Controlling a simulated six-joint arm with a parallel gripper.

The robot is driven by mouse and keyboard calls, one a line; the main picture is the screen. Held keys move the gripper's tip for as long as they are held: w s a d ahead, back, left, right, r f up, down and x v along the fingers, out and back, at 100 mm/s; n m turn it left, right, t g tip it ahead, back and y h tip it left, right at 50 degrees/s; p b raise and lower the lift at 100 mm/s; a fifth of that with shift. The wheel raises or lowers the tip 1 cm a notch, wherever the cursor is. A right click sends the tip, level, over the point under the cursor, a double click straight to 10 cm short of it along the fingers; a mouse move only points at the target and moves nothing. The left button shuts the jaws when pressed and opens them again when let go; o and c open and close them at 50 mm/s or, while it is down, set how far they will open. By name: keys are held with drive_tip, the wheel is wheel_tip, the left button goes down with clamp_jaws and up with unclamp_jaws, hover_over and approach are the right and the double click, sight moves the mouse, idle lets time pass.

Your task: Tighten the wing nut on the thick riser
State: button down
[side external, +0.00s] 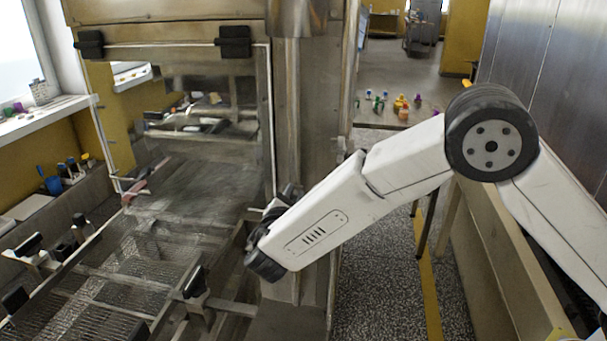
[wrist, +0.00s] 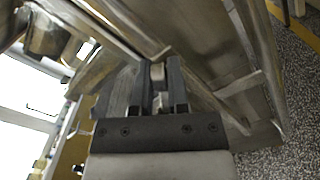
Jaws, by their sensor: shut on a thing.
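My gripper (wrist: 163,85) shows in the wrist view with its two dark fingers close together, shut on a small pale metal piece (wrist: 158,73). The piece sits where the wing nut would be, but its wings cannot be made out. In the side external view, my wrist is low against the steel machine frame, and the fingertips and what they hold are mostly hidden. A thick upright steel column (side external: 312,130) stands just behind my wrist. I cannot tell whether it is the thick riser.
A wire mesh belt (side external: 95,285) with rails and black knobs (side external: 197,283) lies left of my wrist. A raised clear-panelled hood (side external: 165,45) is above it. Small coloured items (side external: 400,103) stand on a table behind. The speckled floor (side external: 385,270) at right is open.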

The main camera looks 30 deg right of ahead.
drive_tip(key=m, duration=0.3)
drive_tip(key=f+m, duration=0.1)
drive_tip(key=m, duration=0.3)
drive_tip(key=d+f+m, duration=0.1)
drive_tip(key=m, duration=0.3)
drive_tip(key=shift+s, duration=0.4)
drive_tip(key=shift+a, duration=0.1)
drive_tip(key=c, duration=0.6)
unclamp_jaws()
drive_tip(key=shift+c, duration=0.2)
drive_tip(key=shift+r, duration=0.1)
drive_tip(key=shift+a, duration=0.1)
drive_tip(key=v, duration=0.7)
drive_tip(key=shift+s+a, duration=0.25)
